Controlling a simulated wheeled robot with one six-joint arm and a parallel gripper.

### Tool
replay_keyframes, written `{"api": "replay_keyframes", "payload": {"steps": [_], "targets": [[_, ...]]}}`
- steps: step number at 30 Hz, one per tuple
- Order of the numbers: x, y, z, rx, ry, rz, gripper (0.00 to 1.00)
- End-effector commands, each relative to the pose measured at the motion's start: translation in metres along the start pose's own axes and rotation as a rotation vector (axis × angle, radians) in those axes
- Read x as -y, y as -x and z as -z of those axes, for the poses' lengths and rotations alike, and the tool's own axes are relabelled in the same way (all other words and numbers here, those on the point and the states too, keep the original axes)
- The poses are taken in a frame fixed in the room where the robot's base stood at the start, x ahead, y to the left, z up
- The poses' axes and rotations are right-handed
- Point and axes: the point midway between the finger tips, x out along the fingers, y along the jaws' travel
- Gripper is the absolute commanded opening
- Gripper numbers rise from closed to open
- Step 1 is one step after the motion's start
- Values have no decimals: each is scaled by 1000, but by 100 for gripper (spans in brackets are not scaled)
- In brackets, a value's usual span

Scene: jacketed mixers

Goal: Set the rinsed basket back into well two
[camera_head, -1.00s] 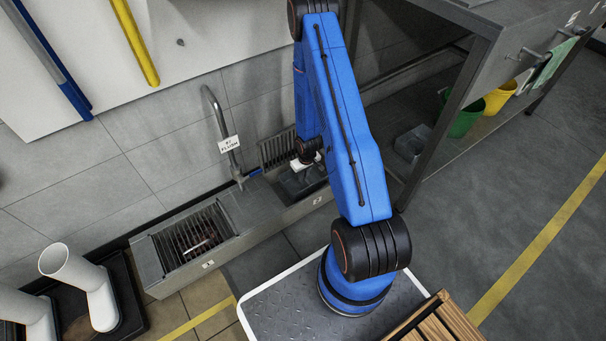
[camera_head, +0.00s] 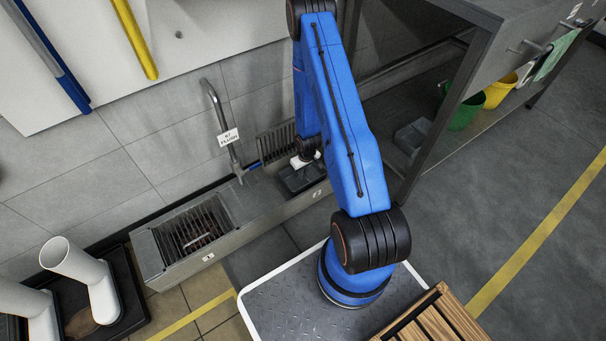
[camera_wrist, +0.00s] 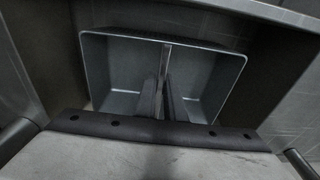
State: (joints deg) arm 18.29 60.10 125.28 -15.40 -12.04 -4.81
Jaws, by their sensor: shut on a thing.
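The basket (camera_wrist: 115,75) is a grey open box with a central upright bar. It fills the middle of the wrist view, and in the head view its dark top (camera_head: 299,181) shows at well two. My gripper (camera_wrist: 166,95) is shut on the central bar. In the head view my gripper (camera_head: 304,160) points down over well two, and my arm hides part of it. Well two (camera_head: 322,192), labelled 2, is the right end of the metal trough. The basket looks roughly level and lies within or just above the well; I cannot tell whether it touches the bottom.
Well one (camera_head: 165,252), labelled 1, is at the left with a dark barred inside. A flush tap (camera_head: 218,115) rises behind the trough. A dark grate (camera_head: 275,143) leans behind well two. A steel bench (camera_head: 470,95) stands close on the right.

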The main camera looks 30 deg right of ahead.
Motion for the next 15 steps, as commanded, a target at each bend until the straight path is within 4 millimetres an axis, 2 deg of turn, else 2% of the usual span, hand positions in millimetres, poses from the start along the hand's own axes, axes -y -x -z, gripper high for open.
{"api": "replay_keyframes", "payload": {"steps": [15], "targets": [[0, -8, -1, 0, 0, 0, 0]]}}
